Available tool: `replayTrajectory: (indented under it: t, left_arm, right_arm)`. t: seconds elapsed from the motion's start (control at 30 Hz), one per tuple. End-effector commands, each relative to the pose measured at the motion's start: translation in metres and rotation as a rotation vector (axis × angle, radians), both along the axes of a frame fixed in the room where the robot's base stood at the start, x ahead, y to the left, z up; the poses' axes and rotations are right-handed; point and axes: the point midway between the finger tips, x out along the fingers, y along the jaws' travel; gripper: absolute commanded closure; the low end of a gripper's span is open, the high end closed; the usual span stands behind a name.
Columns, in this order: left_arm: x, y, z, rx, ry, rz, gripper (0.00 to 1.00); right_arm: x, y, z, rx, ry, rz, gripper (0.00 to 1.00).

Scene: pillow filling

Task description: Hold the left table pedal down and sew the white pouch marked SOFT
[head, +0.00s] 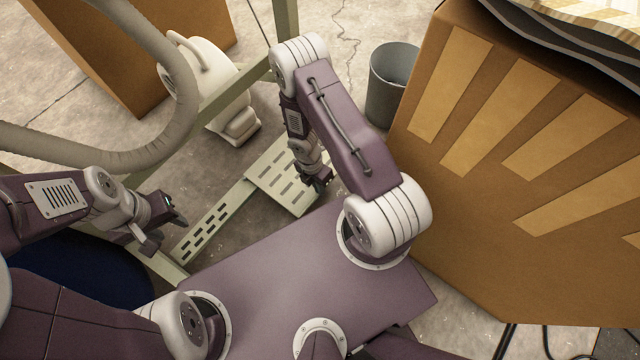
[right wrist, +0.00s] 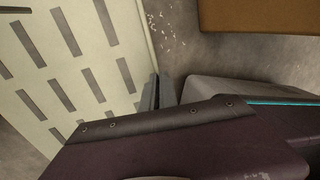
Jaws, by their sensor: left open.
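A pale slotted pedal plate (head: 262,182) lies low between the green-grey frame bars, and its slotted face fills the left of the right wrist view (right wrist: 70,75). A narrower slotted plate (head: 190,245) lies to its left. My left gripper (head: 166,222) is open and empty, beside the narrower plate's left end. My right gripper (head: 322,182) points down at the right edge of the wider plate. In the right wrist view its fingertips (right wrist: 158,93) are at the plate's edge; contact and finger gap are unclear. The white pouch marked SOFT does not show.
A large brown box (head: 470,220) with tan stripes stands close on the right. A grey bin (head: 392,85) stands behind my right arm. A thick grey hose (head: 150,150) arches at left over a white rounded machine (head: 215,85). Cables (head: 545,340) lie lower right.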

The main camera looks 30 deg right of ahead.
Motion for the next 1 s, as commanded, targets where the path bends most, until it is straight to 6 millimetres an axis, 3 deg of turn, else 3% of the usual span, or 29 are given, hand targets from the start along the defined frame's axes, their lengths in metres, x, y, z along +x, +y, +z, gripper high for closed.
replayTrajectory:
  t: [0.13,1.0]
  left_arm:
    - [0.0001,0.0,-0.004,0.0,0.0,0.0,0.57]
    - [0.0001,0.0,-0.008,0.0,0.0,0.0,0.57]
  right_arm:
    - [-0.0036,-0.0004,-0.0136,-0.002,0.011,-0.003,1.0]
    - [-0.0045,-0.0021,-0.0179,-0.004,0.015,-0.007,1.0]
